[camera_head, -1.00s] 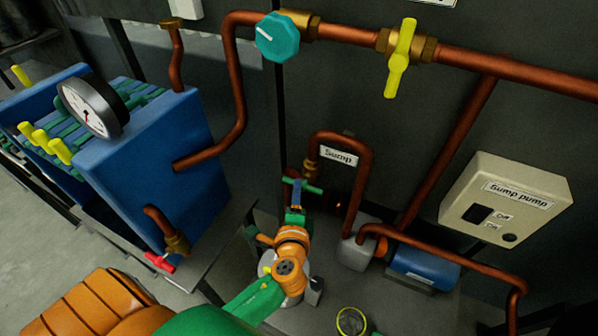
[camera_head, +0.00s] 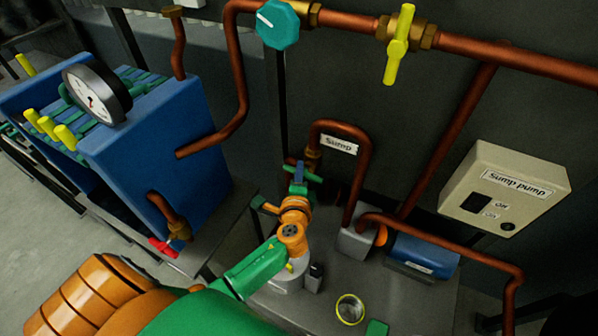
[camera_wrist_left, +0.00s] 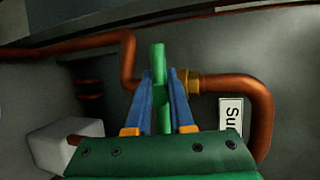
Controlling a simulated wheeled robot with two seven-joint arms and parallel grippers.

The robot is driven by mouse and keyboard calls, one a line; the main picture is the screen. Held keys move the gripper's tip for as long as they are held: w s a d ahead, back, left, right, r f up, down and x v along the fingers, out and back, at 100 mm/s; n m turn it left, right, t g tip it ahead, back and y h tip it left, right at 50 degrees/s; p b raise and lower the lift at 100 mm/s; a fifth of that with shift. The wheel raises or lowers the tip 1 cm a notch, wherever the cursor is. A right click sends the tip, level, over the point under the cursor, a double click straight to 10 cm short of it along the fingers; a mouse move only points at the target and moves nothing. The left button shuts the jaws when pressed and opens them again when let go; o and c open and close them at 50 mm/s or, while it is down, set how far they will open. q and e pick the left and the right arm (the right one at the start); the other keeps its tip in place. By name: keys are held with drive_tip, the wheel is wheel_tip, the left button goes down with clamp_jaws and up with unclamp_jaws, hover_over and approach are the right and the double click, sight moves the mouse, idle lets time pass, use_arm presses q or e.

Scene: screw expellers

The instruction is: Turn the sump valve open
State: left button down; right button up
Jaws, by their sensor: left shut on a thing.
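The sump valve's green handle (camera_head: 313,179) sits on the copper pipe near the "Sump" label (camera_head: 339,145). My left gripper (camera_head: 299,176) reaches it from below, its blue fingers closed around the handle. In the left wrist view, the green handle (camera_wrist_left: 159,62) stands upright in the picture between the two blue fingers (camera_wrist_left: 161,98), beside a brass fitting (camera_wrist_left: 188,84). The gripper partly hides the valve body. My right gripper does not show.
A yellow-handled valve (camera_head: 399,45) and a teal knob (camera_head: 277,25) sit on the upper pipe. A sump pump switch box (camera_head: 505,190) is at right. The blue pump motor (camera_head: 422,258) is low on the right; a blue machine with a gauge (camera_head: 97,93) is at left.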

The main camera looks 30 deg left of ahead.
use_arm(q)
drive_tip(key=n+h+p, duration=0.1)
drive_tip(key=n+p, duration=0.1)
drive_tip(key=p, duration=0.1)
drive_tip(key=shift+n+g+h, duration=0.3)
drive_tip(key=shift+n+h, duration=0.1)
drive_tip(key=n+h+p, duration=0.1)
drive_tip(key=n+p, duration=0.1)
drive_tip(key=shift+f+h+p, duration=0.1)
drive_tip(key=shift+h+p, duration=0.25)
drive_tip(key=shift+h, duration=0.05)
drive_tip(key=shift+d+f+n+h+p, duration=0.1)
drive_tip(key=shift+n+h+p, duration=0.7)
drive_tip(key=shift+n, duration=0.2)
drive_tip(key=shift+d+f+n+h, duration=0.1)
drive_tip(key=shift+f+n+h, duration=0.05)
drive_tip(key=shift+n+h, duration=0.45)
drive_tip(key=shift+f+n+h, duration=0.1)
drive_tip(key=shift+n+h, duration=0.3)
drive_tip(key=shift+n, duration=0.1)
drive_tip(key=shift+d+f+n+h, duration=0.1)
drive_tip(key=shift+n+h, duration=0.3)
drive_tip(key=shift+d+n+h+b, duration=0.15)
drive_tip(key=shift+n+h+b, duration=0.4)
drive_tip(key=shift+n, duration=0.25)
